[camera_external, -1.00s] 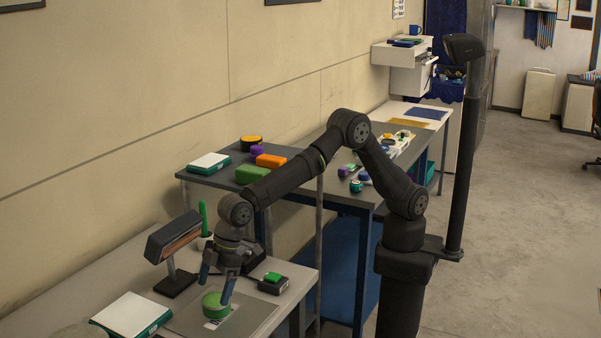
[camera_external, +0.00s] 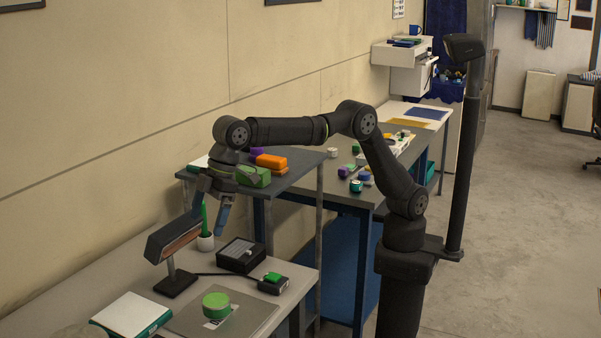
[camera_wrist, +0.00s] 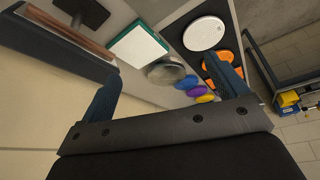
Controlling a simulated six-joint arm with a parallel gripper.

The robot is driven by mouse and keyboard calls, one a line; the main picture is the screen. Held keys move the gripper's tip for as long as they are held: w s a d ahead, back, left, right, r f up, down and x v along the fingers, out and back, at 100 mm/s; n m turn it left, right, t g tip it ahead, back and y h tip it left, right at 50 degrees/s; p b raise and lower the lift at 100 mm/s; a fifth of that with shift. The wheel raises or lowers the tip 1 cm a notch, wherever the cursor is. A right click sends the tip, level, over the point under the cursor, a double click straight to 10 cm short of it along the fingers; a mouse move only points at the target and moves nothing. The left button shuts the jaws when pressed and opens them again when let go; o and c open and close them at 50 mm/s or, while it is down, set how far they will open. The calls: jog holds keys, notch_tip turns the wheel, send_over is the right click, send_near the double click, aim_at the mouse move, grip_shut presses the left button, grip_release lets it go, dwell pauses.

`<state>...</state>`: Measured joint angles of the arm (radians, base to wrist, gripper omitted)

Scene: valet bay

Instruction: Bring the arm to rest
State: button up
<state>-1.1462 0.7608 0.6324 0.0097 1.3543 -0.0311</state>
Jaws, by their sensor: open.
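My gripper (camera_external: 209,216) is open and empty in the external view. It hangs above the grey bench (camera_external: 255,259), near the edge of the raised shelf, pointing down. My arm is bent with its elbow high. A round green puck (camera_external: 216,304) lies on the grey mat (camera_external: 247,318) below, well apart from the fingers. In the wrist view both fingers of my gripper (camera_wrist: 163,66) show spread apart with nothing held between them.
A dark lamp-like stand (camera_external: 176,284), a cactus in a white pot (camera_external: 206,243), a black box (camera_external: 241,255) and a green-topped block (camera_external: 273,284) stand close below. Green (camera_external: 252,177) and orange (camera_external: 271,161) blocks sit on the shelf. A white-topped box (camera_external: 131,314) lies front left.

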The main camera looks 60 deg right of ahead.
jog(key=w+d+r+m, duration=0.2)
jog(key=w+d, duration=0.8)
jog(key=w, duration=0.2)
jog(key=w+d+r+m+t+h, duration=0.1)
jog(key=w+d+m, duration=0.1)
jog(key=w+d, duration=0.9)
jog(key=shift+w+r+m+t, duration=0.3)
jog(key=shift+w+r, duration=0.05)
jog(key=shift+w, duration=0.05)
jog(key=shift+o, duration=1)
